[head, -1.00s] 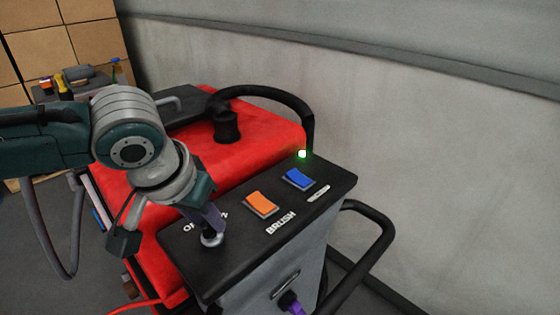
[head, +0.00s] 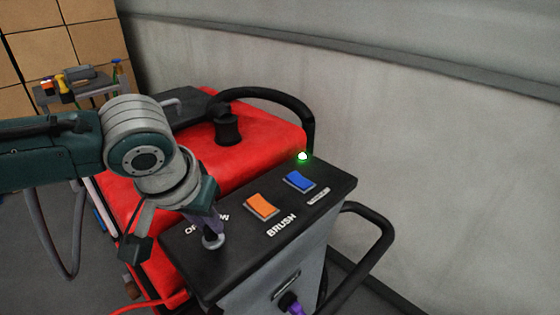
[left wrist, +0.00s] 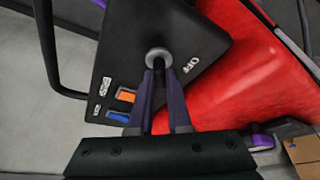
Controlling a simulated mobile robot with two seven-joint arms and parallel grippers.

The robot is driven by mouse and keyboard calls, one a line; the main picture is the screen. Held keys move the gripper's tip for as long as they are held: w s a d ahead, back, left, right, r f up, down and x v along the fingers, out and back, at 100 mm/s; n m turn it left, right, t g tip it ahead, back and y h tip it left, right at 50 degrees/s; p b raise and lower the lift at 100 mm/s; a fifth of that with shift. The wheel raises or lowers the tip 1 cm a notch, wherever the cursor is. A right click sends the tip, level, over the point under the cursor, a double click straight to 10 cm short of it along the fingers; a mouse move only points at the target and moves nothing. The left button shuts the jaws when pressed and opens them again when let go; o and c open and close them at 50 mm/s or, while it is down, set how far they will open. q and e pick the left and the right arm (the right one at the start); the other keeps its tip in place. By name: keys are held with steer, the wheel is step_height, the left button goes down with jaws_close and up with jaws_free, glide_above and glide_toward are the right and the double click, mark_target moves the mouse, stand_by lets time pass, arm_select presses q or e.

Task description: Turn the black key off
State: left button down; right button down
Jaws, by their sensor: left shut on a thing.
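The black control panel (head: 250,230) of the red machine fills the middle of the head view. A round metal key switch (head: 213,241) sits near its front left, by the OFF and ON lettering; its ring (left wrist: 158,57) also shows in the left wrist view. My left gripper (head: 211,232) is over the switch, pointing down. In the left wrist view its purple fingers (left wrist: 159,88) are shut on the black key (left wrist: 160,97), which is mostly hidden between them. The small indicator light (head: 302,156) glows green. I do not make out my right gripper.
An orange switch (head: 262,206) and a blue switch (head: 299,181) are right of the key. A black hose (head: 265,92) and a black handle (head: 385,235) flank the panel. A purple part (head: 290,302) shows at the panel's front. A grey wall stands behind.

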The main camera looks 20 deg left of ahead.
arm_select(q)
steer(key=n+p, duration=0.1)
steer(key=n+y+p, duration=0.1)
steer(key=n, duration=0.1)
steer(key=shift+d+r+g, duration=0.1)
steer(key=shift+d+g, duration=0.1)
steer(key=shift+g, duration=0.1)
steer(key=n+p, duration=0.1)
steer(key=n, duration=0.2)
steer(key=shift+y, duration=0.4)
steer(key=shift+d+n+g+y, duration=0.1)
steer(key=shift+n+g+y, duration=0.4)
steer(key=shift+n, duration=0.7)
steer(key=shift+w+n+g+b, duration=0.15)
steer(key=shift+n+g+b, duration=0.35)
steer(key=shift+n, duration=0.8)
steer(key=c, duration=0.9)
jaws_free()
steer(key=shift+o, duration=0.2)
